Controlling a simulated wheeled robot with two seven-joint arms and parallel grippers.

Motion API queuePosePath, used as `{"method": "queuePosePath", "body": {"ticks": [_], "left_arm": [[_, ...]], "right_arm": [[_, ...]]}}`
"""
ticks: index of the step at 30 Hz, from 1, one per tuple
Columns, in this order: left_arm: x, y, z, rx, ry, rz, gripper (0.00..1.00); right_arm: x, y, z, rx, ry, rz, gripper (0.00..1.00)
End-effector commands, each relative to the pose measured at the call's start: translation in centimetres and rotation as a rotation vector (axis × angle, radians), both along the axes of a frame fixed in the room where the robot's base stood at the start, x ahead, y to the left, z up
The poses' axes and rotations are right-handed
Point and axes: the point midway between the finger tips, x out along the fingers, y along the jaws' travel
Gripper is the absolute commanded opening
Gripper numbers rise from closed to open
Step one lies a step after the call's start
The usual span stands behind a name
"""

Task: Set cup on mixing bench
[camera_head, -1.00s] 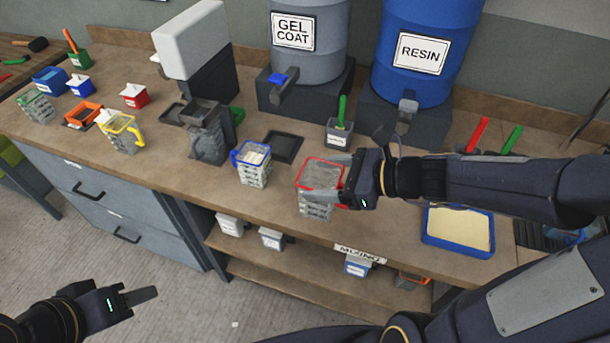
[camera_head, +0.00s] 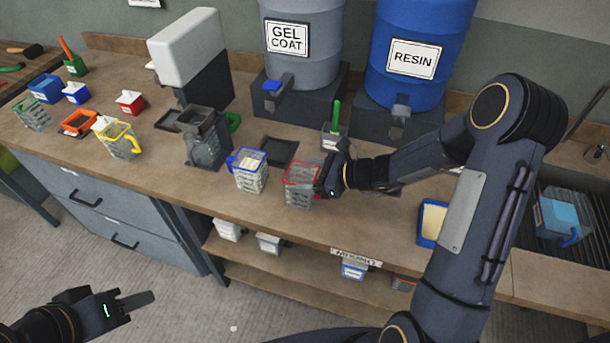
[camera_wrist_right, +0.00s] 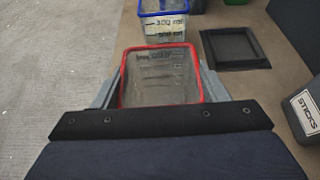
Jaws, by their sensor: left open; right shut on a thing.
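A clear square cup with a red rim (camera_head: 298,186) is at the front of the wooden mixing bench (camera_head: 370,228). My right gripper (camera_head: 318,184) is shut on this cup, coming from its right side. In the right wrist view the cup (camera_wrist_right: 162,78) sits between the two fingers and looks empty. The cup is upright; I cannot tell whether its base touches the bench top. My left gripper (camera_head: 137,300) is open and empty, low over the floor at the lower left.
A blue-rimmed cup (camera_head: 248,172) stands just left of the red-rimmed one. Behind are a black square tray (camera_head: 277,150), a grey sticks holder (camera_head: 333,138) and the gel coat (camera_head: 303,55) and resin (camera_head: 420,60) drums. A blue tray (camera_head: 431,222) lies to the right.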

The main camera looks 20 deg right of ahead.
Motion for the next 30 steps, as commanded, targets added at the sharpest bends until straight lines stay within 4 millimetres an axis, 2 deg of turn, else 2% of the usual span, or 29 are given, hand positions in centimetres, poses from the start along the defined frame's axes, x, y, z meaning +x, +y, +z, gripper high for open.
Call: {"method": "queuePosePath", "body": {"ticks": [13,14,15,18,30], "left_arm": [[0.01,0.00,-0.56,0.000,0.000,0.000,0.41],[-0.01,0.00,-0.44,0.000,0.000,0.000,0.41],[0.00,0.00,-0.38,0.000,0.000,0.000,0.41],[0.00,0.00,-0.36,0.000,0.000,0.000,0.41],[0.01,0.01,0.12,0.000,0.000,0.000,0.41]], "right_arm": [[0.00,0.00,-0.85,0.000,-0.002,0.000,0.11],[0.00,0.00,-0.73,0.000,-0.002,0.000,0.69],[-0.01,0.01,-0.66,0.000,-0.002,0.000,0.74],[-0.01,0.01,-0.67,0.000,-0.002,0.000,0.88],[-0.11,-0.23,-0.10,-0.001,-0.002,-0.001,0.88]]}}
